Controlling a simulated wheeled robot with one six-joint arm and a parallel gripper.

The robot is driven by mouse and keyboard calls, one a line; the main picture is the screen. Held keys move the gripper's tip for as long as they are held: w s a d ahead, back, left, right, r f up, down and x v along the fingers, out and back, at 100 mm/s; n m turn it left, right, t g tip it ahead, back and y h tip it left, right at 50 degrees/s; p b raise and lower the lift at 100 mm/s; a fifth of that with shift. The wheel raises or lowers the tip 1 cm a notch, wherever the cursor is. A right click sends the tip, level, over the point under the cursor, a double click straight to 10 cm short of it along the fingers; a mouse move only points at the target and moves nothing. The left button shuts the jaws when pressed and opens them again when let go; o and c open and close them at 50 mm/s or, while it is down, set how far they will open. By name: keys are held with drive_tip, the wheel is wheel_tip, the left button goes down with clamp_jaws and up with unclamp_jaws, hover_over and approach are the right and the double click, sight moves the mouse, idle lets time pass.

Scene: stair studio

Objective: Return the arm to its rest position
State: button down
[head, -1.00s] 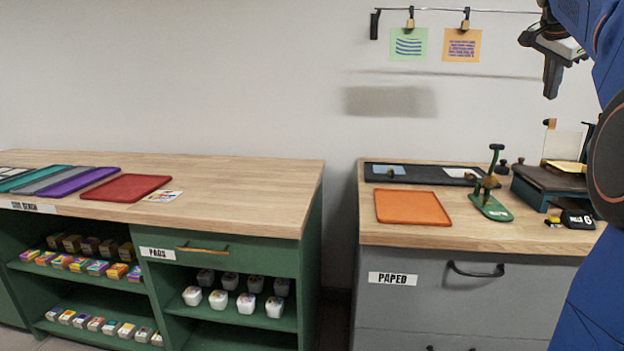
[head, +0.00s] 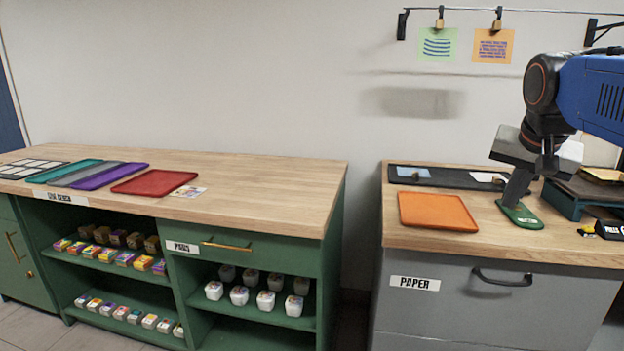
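My gripper (head: 518,185) is at the right of the head view, pointing down in front of the grey paper cabinet's wooden top (head: 450,238). A finger shows in front of the small green stand press (head: 519,213), hiding most of it. I cannot tell whether the fingers are apart, and I see nothing held. My blue and black arm reaches in from the right edge.
An orange tray (head: 437,211) and a dark tray (head: 445,177) lie left of my gripper. A dark device (head: 590,187) stands to its right. A green cabinet (head: 333,235) with a wooden top is at left. Two cards (head: 437,45) hang from a rail.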

drive_tip(key=s+a+f+n+y, duration=0.1)
drive_tip(key=s+a+f+n, duration=0.3)
drive_tip(key=s+f, duration=0.4)
drive_tip(key=s+a+f+n+y, duration=0.1)
drive_tip(key=s+a+f+n, duration=0.2)
drive_tip(key=s+a+f, duration=0.4)
wheel_tip(320, 180, down, 9)
drive_tip(key=shift+s+n+g, duration=0.3)
drive_tip(key=shift+s+n, duration=0.1)
drive_tip(key=shift+s, duration=0.75)
